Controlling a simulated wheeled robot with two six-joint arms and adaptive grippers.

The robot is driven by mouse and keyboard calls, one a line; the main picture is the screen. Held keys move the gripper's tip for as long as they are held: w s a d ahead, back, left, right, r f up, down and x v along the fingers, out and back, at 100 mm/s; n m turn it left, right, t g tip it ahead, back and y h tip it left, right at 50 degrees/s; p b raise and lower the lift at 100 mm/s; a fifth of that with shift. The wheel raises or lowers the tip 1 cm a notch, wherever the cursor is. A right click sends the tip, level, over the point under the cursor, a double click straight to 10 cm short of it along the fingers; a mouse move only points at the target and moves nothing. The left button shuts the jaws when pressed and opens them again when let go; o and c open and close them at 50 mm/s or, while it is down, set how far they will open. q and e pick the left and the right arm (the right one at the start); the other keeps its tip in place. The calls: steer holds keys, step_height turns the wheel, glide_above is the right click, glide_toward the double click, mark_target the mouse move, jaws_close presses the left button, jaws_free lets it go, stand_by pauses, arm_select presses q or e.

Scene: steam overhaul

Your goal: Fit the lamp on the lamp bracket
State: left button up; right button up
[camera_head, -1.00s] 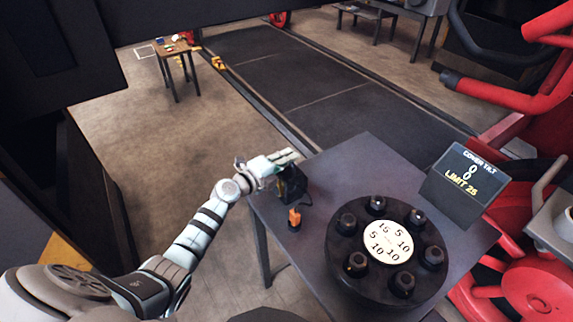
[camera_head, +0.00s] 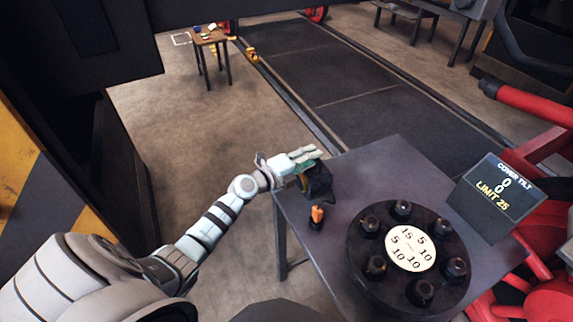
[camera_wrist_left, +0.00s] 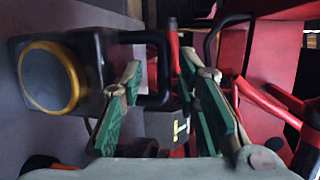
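The lamp (camera_head: 319,182) is a dark box at the table's far left corner, partly hidden by my left gripper (camera_head: 306,157). In the left wrist view the lamp (camera_wrist_left: 88,85) shows a yellow-ringed round face and a black loop handle (camera_wrist_left: 153,38). My left gripper (camera_wrist_left: 165,105) is open, its green-padded fingers apart, with part of the handle between them. I cannot tell whether either finger touches it. I cannot make out the lamp bracket in these views. My right gripper is not in view.
The dark table (camera_head: 372,163) carries a small orange-topped object (camera_head: 317,215), a round black fixture with several knobs (camera_head: 362,275) and a tilt display (camera_head: 497,195). Red machinery (camera_head: 545,225) stands to the right. A small wooden table (camera_head: 208,38) stands far back, with open floor before it.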

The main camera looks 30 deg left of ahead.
arm_select(q)
steer(key=p+v, duration=0.1)
steer(key=v, duration=1.1)
steer(key=shift+r, duration=0.4)
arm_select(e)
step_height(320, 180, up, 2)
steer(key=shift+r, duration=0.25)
